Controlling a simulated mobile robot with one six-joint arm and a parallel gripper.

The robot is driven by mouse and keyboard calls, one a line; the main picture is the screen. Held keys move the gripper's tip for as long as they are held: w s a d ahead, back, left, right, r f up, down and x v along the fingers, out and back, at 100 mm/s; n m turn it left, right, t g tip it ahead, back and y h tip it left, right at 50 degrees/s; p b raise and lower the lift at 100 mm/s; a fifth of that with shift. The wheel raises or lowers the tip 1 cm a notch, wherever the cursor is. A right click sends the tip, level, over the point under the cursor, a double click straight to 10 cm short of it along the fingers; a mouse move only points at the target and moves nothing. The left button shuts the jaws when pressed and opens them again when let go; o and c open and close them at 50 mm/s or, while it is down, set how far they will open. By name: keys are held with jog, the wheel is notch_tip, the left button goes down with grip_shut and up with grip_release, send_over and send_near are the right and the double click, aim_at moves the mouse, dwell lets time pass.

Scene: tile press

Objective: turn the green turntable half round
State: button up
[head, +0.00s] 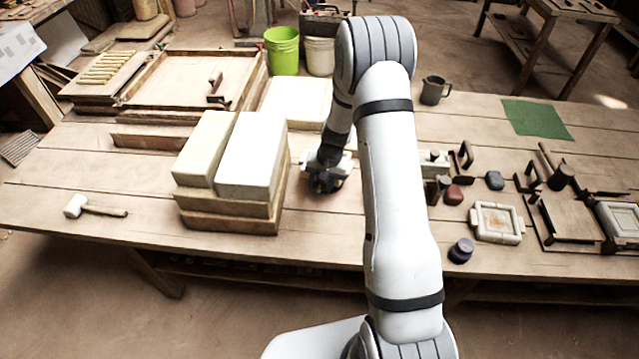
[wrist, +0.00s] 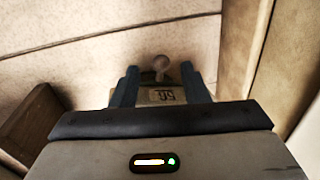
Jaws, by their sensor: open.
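I cannot make out a green turntable in either view. The only green things in the head view are a flat green sheet (head: 537,119) at the table's back right and a green bucket (head: 281,52) behind the table. My gripper (head: 325,185) is low over the table, just right of the stacked blocks; my arm partly covers the area. In the wrist view its two dark fingers (wrist: 160,88) are apart. Between or beyond them is a small pale plate (wrist: 163,96) with dark marks and a rounded knob (wrist: 161,65). I cannot tell whether the fingers touch it.
Pale blocks (head: 250,155) on wooden boards stand left of my gripper. A mallet (head: 93,207) lies front left. A shallow wooden tray (head: 180,80) is at the back left.

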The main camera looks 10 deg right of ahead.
jog(key=shift+a+f, duration=0.25)
jog(key=shift+f, duration=0.65)
jog(key=shift+c, duration=0.2)
grip_shut()
jog(key=shift+d, duration=0.15)
jog(key=shift+a, duration=0.2)
